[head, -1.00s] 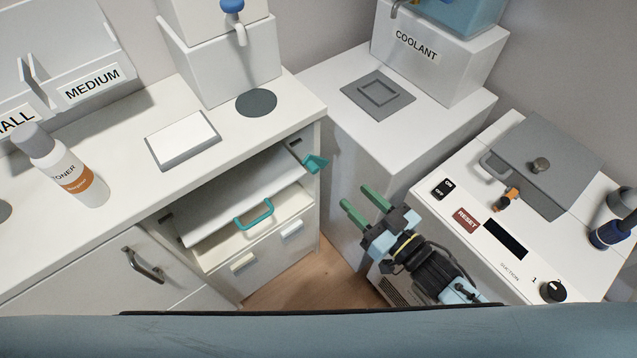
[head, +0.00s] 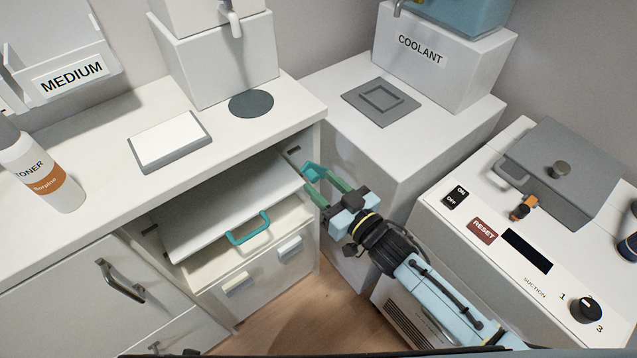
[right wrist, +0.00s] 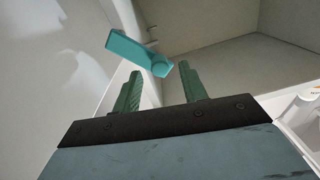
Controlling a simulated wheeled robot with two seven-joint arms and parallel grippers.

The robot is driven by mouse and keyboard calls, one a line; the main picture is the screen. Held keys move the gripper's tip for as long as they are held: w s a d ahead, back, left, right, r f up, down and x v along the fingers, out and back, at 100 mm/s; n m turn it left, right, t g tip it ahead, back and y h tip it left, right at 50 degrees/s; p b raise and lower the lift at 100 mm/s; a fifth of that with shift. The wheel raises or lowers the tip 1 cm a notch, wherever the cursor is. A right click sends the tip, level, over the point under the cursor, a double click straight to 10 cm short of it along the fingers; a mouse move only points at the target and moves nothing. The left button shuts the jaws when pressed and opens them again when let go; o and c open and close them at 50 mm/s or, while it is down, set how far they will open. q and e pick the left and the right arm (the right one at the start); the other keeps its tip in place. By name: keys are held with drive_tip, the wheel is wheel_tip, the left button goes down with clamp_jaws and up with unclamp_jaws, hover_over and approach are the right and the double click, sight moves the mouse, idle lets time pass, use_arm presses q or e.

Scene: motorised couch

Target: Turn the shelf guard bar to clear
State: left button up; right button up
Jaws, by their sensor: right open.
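The teal guard bar (head: 313,169) is at the right front edge of the cabinet opening, beside the white shelf (head: 225,205). In the right wrist view the bar (right wrist: 130,48) slants down to the right, its rounded end in line with the gap between my fingertips. My right gripper (head: 317,179) is open, its green fingers right at the bar. In the wrist view the gripper (right wrist: 160,70) holds nothing; I cannot tell whether a finger touches the bar. The shelf is tilted in its bay. My left gripper is not in view.
A teal handle (head: 248,229) is at the front of the bay, above a lower front with pale grips (head: 238,284). A toner bottle (head: 42,175) stands on the counter. The suction console (head: 530,262) is to the right. Wooden floor shows below.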

drive_tip(key=shift+x, duration=1.05)
clamp_jaws()
